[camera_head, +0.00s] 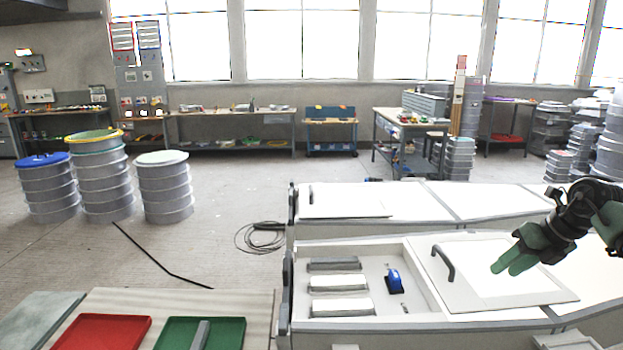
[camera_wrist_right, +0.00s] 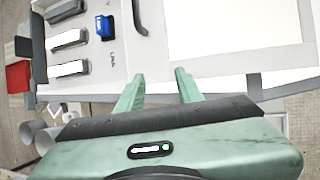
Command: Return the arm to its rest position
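My right gripper (camera_head: 505,268) comes in from the right, above the white lid panel (camera_head: 465,292) of the near mould. Its two green fingers stand apart in the right wrist view (camera_wrist_right: 160,84), with nothing between them. The lid has a black curved handle (camera_head: 444,262), left of the fingers; the handle also shows in the right wrist view (camera_wrist_right: 138,18). My left gripper is not in view in either picture.
An open compartment (camera_head: 420,292) left of the lid holds several bars and a blue tool (camera_head: 394,281). A red tray (camera_head: 103,333) and a green tray (camera_head: 232,333) lie on a table at lower left. A cable (camera_head: 262,238) lies on the floor.

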